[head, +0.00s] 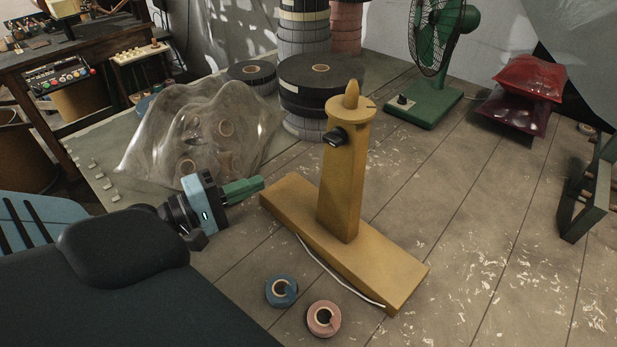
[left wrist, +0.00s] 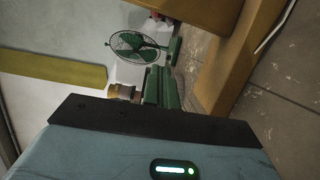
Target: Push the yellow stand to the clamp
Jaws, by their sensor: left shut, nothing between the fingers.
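The yellow stand (head: 347,185) is upright on the wooden table, with a long flat base and a tall post bearing a small black knob. My left gripper (head: 258,184) has green fingers, shut and empty, beside the left far end of the base. I cannot tell if they touch it. In the left wrist view the fingers (left wrist: 161,88) lie just left of the yellow stand (left wrist: 222,75). A dark green frame (head: 590,190) at the right edge of the head view may be the clamp; it is partly cut off. My right gripper is out of view.
Blue tape (head: 271,291) and pink tape (head: 312,320) rolls lie in front of the stand. A clear plastic bag (head: 150,150) with rolls is behind my gripper. A green fan (head: 425,105) and red bags (head: 530,76) stand farther back. The table right of the stand is clear.

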